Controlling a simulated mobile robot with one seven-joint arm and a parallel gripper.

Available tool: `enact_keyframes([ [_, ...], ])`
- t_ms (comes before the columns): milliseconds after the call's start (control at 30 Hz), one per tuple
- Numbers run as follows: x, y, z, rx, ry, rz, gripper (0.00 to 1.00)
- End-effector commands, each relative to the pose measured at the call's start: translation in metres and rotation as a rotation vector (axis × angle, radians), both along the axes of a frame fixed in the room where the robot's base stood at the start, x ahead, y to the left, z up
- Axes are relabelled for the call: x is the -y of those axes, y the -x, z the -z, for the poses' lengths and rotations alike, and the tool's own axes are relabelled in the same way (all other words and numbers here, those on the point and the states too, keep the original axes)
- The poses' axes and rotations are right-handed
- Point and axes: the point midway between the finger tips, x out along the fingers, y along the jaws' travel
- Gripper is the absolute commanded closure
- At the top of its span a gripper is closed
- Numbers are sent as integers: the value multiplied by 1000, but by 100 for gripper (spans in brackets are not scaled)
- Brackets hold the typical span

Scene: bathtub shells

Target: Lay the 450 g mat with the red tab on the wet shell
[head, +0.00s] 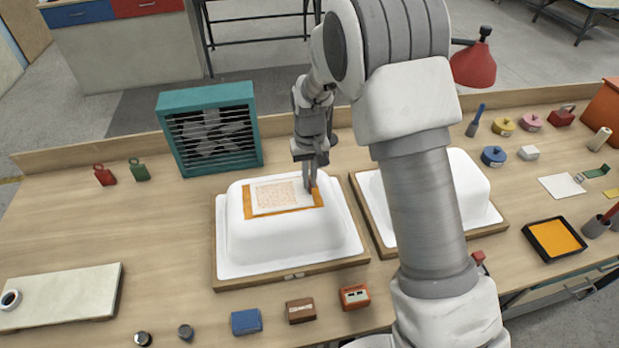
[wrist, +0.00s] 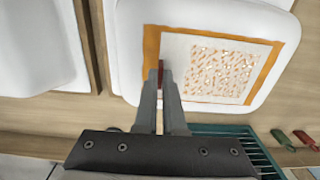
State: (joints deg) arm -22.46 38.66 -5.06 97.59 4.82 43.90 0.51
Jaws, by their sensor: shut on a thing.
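The pale mat (head: 275,197) with a speckled middle is over an orange patch (head: 248,207) on top of the left white shell (head: 285,240). The mat looks flat, and orange shows around its edges; I cannot tell whether all of it touches the shell. My gripper (head: 309,184) points down at the mat's right edge. In the wrist view my gripper (wrist: 163,80) is shut on the red tab (wrist: 161,72) at the edge of the mat (wrist: 185,55). A second white shell (head: 462,185) stands to the right, partly hidden by my arm, its visible part plain white.
A teal fan (head: 210,128) stands behind the left shell. Small boxes, such as a blue one (head: 246,321), line the front edge. A tray with orange (head: 555,238), tins and tools are at the right. The bench left of the shell is mostly clear.

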Motion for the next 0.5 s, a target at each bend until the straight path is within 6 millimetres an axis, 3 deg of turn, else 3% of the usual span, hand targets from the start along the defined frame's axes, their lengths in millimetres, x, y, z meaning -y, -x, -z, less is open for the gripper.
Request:
enact_keyframes([
  [200, 0, 1, 1, -1, 0, 0, 100],
  [233, 0, 1, 1, -2, 1, 0, 90],
  [400, 0, 1, 1, -1, 0, 0, 59],
  [500, 0, 0, 1, -1, 0, 0, 58],
])
